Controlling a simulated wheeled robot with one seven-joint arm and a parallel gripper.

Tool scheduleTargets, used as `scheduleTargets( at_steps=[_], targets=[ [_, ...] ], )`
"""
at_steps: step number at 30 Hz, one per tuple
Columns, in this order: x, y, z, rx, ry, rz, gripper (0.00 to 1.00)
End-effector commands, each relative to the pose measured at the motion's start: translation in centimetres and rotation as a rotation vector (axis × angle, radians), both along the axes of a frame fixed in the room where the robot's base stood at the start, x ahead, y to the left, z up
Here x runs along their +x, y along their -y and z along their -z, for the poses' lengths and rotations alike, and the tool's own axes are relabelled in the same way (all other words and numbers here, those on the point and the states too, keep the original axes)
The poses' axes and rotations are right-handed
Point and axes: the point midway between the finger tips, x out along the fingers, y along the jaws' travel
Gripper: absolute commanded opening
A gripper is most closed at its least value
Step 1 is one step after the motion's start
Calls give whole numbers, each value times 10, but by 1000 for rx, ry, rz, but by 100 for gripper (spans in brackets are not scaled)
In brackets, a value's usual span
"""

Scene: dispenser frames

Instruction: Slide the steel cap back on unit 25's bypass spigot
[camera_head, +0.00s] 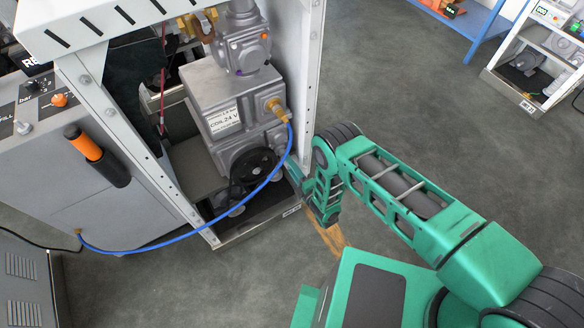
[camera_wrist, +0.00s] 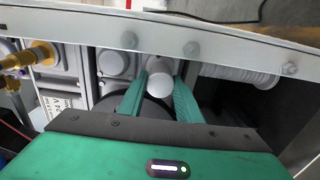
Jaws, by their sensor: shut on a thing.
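In the wrist view my gripper (camera_wrist: 158,84) has its two green fingers closed around a pale grey, rounded cylinder, which looks like the steel cap (camera_wrist: 160,72). Its far end lies against grey machine parts, and I cannot tell whether it touches a spigot. The bypass spigot cannot be made out. In the head view my gripper reaches past the right post into the dispenser frame, and its fingertips and the cap are largely hidden. The grey pump body (camera_head: 215,95) stands inside this frame. The unit number is too small to read.
The frame's metal post (camera_head: 312,75) stands close beside my gripper; a bolted rail (camera_wrist: 190,48) crosses above the fingers in the wrist view. A blue hose (camera_head: 190,238) loops from a brass fitting (camera_head: 275,107) across the front. The floor (camera_head: 400,110) to the right is open.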

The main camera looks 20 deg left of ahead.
Motion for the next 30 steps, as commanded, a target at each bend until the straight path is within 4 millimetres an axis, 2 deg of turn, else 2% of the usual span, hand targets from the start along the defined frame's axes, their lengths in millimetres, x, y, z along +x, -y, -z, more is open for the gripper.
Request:
scheduleTargets(
  at_steps=[30],
  targets=[
    [14,-16,0,1,1,0,9]
  ],
)
